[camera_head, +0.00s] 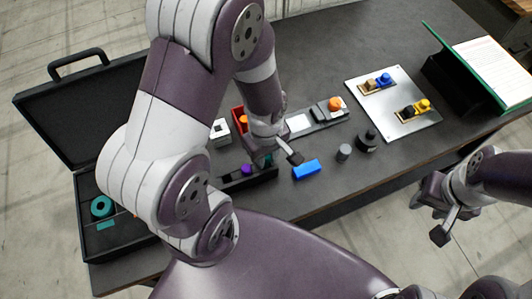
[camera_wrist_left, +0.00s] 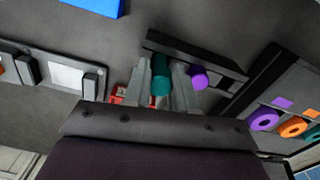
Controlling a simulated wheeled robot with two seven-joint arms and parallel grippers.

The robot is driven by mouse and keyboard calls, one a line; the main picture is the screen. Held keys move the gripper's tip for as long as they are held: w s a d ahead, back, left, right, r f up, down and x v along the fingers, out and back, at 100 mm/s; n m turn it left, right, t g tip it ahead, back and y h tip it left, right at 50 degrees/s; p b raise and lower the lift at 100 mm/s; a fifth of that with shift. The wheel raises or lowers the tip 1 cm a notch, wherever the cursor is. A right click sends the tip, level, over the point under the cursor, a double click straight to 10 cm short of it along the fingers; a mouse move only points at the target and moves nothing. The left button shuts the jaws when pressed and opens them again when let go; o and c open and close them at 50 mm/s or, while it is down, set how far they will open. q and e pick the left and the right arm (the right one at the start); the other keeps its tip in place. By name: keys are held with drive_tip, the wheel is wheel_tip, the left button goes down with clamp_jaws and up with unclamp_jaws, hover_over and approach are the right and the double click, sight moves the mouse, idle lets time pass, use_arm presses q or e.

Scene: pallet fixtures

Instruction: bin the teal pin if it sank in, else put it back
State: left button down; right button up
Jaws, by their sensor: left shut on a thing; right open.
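The teal pin (camera_wrist_left: 161,75) is between the fingers of my left gripper (camera_wrist_left: 165,82) in the left wrist view. The gripper is shut on it. In the head view my left gripper (camera_head: 274,150) is just above the right end of a black slotted block (camera_head: 252,182), and a bit of teal shows below it. A purple pin (camera_wrist_left: 198,77) stands in the block beside the teal one. Whether the teal pin's lower end is inside the block cannot be told. My right gripper (camera_head: 438,212) is open and empty, off the table's front right side.
A red container (camera_head: 237,113) with an orange thing is behind my left gripper. A blue block (camera_head: 307,170), a grey cylinder (camera_head: 344,153) and a black round piece (camera_head: 367,141) lie to the right. An open black case (camera_head: 80,180) holding a teal ring (camera_head: 101,207) is left.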

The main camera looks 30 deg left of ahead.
use_arm(q)
drive_tip(key=shift+c, duration=2.2)
unclamp_jaws()
drive_tip(key=shift+d, duration=0.1)
wheel_tip(320, 180, up, 9)
drive_tip(key=p, duration=0.9)
drive_tip(key=shift+r, duration=0.1)
drive_tip(key=m+b, duration=0.2)
drive_tip(key=m, duration=0.2)
drive_tip(key=m+b, duration=0.2)
drive_tip(key=m, duration=0.2)
drive_tip(key=r+m+b, duration=0.1)
drive_tip(key=m+b, duration=0.1)
drive_tip(key=m, duration=0.2)
drive_tip(key=shift+s+a+t, duration=0.25)
drive_tip(key=shift+a+t, duration=0.05)
drive_tip(key=shift+t, duration=0.1)
